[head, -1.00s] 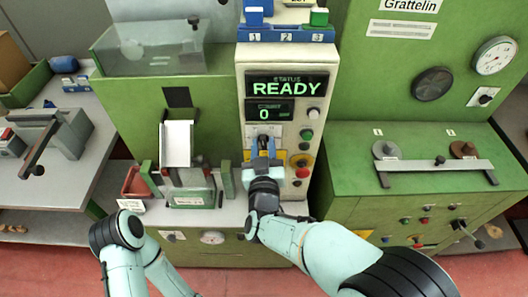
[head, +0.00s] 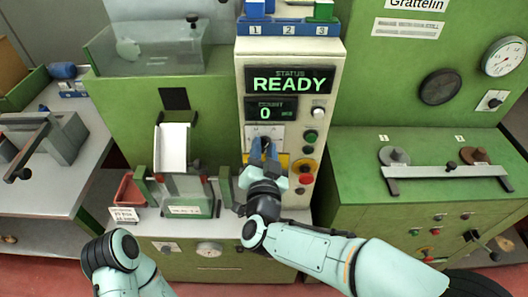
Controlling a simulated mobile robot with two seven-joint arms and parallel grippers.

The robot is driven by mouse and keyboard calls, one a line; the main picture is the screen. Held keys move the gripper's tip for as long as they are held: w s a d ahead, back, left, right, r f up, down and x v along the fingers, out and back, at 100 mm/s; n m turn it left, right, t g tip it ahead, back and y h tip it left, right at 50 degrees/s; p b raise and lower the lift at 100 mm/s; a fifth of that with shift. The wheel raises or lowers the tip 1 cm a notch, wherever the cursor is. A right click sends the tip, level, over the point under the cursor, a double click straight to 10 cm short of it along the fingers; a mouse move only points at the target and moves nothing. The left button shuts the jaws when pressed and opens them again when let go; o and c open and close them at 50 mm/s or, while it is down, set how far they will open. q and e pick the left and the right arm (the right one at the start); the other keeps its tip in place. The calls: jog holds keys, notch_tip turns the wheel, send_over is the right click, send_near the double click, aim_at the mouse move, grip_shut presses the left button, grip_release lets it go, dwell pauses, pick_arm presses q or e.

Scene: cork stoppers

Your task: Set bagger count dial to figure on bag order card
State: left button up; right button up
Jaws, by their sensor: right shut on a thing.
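The bagger's tall cream control panel (head: 240,100) stands in the middle of the head view. Its status display (head: 290,80) reads READY, and the count display (head: 270,109) below reads 0. My right gripper (head: 265,152) is shut on the count dial (head: 262,143) under that display; the jaws hide most of the dial and its pointer. A small white card (head: 124,214) with printed lines stands by the red bin at left; its text is too small to read. My left arm shows at lower left, with its gripper out of the picture.
A green cabinet (head: 440,200) with a metal bar on top is at right.

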jog(key=shift+r, duration=0.15)
jog(key=o, duration=0.7)
jog(key=shift+o, duration=0.2)
jog(key=shift+w, duration=0.1)
jog(key=s, duration=1.3)
jog(key=shift+s, duration=0.2)
